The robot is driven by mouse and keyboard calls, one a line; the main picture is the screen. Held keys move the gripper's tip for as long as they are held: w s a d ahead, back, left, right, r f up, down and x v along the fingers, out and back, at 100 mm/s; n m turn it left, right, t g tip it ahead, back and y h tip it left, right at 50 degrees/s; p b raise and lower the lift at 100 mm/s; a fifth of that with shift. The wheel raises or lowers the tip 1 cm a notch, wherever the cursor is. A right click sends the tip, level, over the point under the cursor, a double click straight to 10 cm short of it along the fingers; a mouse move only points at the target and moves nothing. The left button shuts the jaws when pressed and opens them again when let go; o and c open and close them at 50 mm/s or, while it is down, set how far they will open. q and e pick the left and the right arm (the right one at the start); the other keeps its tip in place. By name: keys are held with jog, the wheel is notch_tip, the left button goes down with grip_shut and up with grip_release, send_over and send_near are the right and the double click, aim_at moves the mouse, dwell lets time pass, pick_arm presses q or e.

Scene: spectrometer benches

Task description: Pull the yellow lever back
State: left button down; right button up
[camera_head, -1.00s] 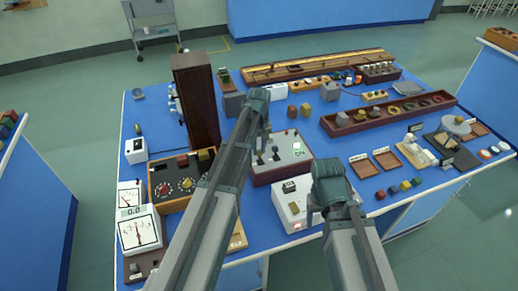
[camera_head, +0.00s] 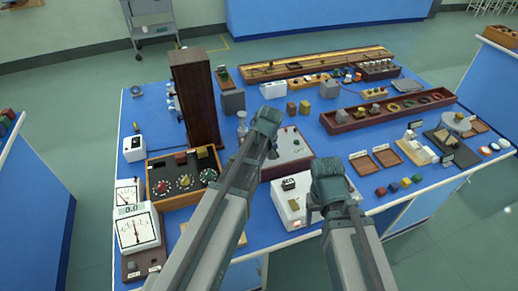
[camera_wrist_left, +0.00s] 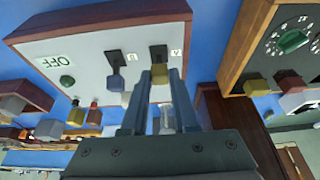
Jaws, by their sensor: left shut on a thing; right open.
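The yellow lever (camera_wrist_left: 159,72) stands in a dark slot on the pale sloping panel of a wood-sided box (camera_wrist_left: 98,50). My left gripper (camera_wrist_left: 159,82) has its fingers shut around the lever's knob. A blue-grey lever (camera_wrist_left: 115,80) stands beside it, outside the fingers. In the head view the box (camera_head: 294,146) lies under and right of my left gripper (camera_head: 268,138), which hides the yellow lever there. My right gripper (camera_head: 312,212) is open and empty, low over a white box (camera_head: 288,203) in front.
The panel has an OFF sign (camera_wrist_left: 54,62) and a green knob (camera_wrist_left: 67,81). A dial box (camera_head: 180,180) stands to the left, with a tall brown cabinet (camera_head: 195,95) behind it. A long wooden tray (camera_head: 388,110) lies to the right.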

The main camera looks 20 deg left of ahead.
pick_arm(q)
jog(key=s+t+y+b, duration=0.1)
jog(key=b, duration=0.1)
jog(key=s+d+f+t+y+b, duration=0.1)
jog(key=t+b, duration=0.1)
jog(key=shift+s+d+f, duration=0.1)
jog(key=shift+d+f, duration=0.05)
jog(key=shift+s+d+t+y+b, duration=0.25)
jog(key=shift+t+y+b, duration=0.4)
jog(key=shift+b, duration=0.65)
jog(key=shift+t, duration=0.25)
jog(key=c, duration=0.7)
grip_release()
